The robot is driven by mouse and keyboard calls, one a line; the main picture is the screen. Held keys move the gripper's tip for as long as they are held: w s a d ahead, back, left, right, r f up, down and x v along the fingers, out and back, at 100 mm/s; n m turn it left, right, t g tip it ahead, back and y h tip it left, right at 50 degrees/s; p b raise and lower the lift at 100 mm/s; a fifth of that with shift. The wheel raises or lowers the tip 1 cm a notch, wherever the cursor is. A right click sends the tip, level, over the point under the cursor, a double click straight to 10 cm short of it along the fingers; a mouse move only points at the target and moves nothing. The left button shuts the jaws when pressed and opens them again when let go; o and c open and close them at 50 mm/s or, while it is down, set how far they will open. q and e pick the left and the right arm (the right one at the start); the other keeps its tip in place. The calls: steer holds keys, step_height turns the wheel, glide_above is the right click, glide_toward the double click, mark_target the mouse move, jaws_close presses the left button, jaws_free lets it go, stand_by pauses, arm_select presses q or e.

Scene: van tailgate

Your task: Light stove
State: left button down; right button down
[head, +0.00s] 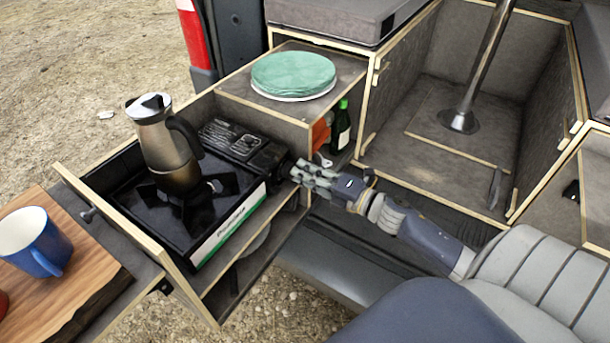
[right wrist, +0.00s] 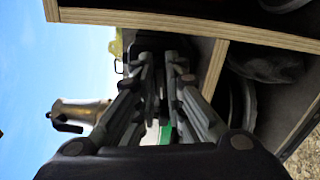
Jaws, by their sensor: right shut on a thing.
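The black camping stove (head: 130,190) sits in the pulled-out drawer, with a white and green label on its front side. A metal moka pot (head: 172,150) with a black handle stands upright on its burner; it also shows in the right wrist view (right wrist: 84,110). My right gripper (head: 302,173) reaches the stove's right end, where its control knob is, and is shut there. In the right wrist view my right gripper (right wrist: 160,68) has its fingertips against the dark end of the stove. The fingers mostly hide the knob. No flame shows. My left gripper is not in view.
A wooden board (head: 85,260) with a blue mug (head: 38,243) lies at the left. Green plates (head: 293,75) sit on the shelf behind the stove, near a green bottle (head: 341,128). The drawer's wooden edges run close to my right gripper.

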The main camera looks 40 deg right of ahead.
steer(key=n+b, duration=0.1)
steer(key=n, duration=0.3)
steer(key=shift+s+a, duration=0.1)
steer(key=shift+n, duration=0.3)
stand_by(0.4)
steer(key=c, duration=1.7)
jaws_free()
steer(key=shift+r, duration=0.1)
steer(key=shift+o, duration=0.2)
steer(key=v, duration=1.2)
